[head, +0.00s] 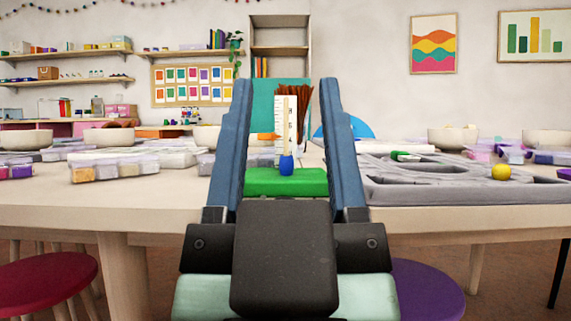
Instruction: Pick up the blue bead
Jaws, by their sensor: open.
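The blue bead (286,165) stands on a green block (286,183) near the front edge of the table. A white ruler-like strip with dark marks (286,124) stands upright just behind the bead. My gripper (287,85) is open, with one blue finger to the left of the bead and one to the right in the picture. Nothing is between the fingers in contact with them. How far the fingertips are from the bead in depth I cannot tell.
A grey bead board (430,193) with a yellow bead (501,172) and a green piece (400,156) lies on the right. A compartment box (118,172) lies on the left. Bowls (452,138) stand farther back. The pale table front (150,205) is bare at left.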

